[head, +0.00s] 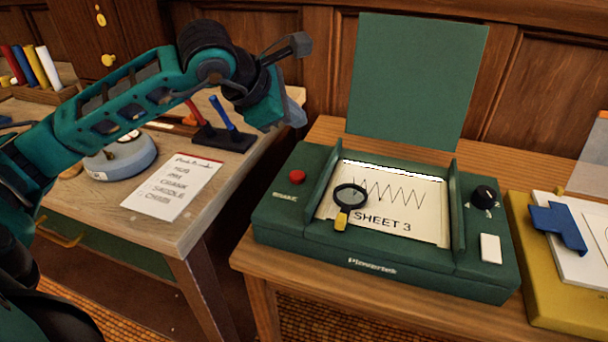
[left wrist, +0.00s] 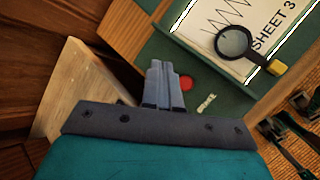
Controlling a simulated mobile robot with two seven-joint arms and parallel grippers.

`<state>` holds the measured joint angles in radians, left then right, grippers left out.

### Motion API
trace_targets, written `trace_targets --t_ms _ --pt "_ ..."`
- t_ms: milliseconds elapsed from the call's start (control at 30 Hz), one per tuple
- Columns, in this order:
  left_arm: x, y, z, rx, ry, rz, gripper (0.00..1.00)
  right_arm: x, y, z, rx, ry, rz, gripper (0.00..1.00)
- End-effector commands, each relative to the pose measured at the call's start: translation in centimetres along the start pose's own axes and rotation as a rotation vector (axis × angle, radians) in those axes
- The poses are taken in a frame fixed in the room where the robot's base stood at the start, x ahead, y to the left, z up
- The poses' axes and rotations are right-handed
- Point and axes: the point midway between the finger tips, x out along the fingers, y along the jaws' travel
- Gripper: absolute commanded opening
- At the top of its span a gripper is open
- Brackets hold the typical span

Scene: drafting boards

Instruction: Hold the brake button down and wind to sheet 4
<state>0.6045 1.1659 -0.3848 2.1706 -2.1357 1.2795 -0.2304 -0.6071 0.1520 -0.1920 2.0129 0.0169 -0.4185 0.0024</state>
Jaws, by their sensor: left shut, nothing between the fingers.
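The green device (head: 375,265) stands on a wooden table with its lid raised. Its window shows a paper (head: 385,200) with a zigzag line and "SHEET 3". The red button (head: 297,176) marked BRAKE is on its left side, uncovered. A black knob (head: 485,195) and a white rectangular key (head: 490,248) are on its right side. My left gripper (head: 292,113) is shut and empty, above and behind the red button, apart from it. In the left wrist view its closed fingers (left wrist: 162,85) appear beside the red button (left wrist: 186,82).
A magnifier (head: 349,198) with a yellow handle lies over the sheet window. A yellow device with a blue part (head: 558,226) stands close on the right. The left table holds a note (head: 172,186), a round blue-grey object (head: 120,160) and a pen stand (head: 222,136).

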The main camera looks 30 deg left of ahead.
Motion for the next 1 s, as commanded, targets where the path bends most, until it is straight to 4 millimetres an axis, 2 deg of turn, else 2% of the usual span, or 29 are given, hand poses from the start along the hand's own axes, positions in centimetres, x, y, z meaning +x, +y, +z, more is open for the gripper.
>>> trace_targets --t_ms 533,1000 --pt "0.7 -0.5 -0.5 0.000 0.001 -0.002 0.00 0.3 -0.1 0.3 0.002 0.003 -0.003 0.00" --pt "5.1 -3.8 -3.7 -0.001 0.000 -0.002 0.00 2.4 -1.4 1.2 0.014 0.020 -0.034 0.00"
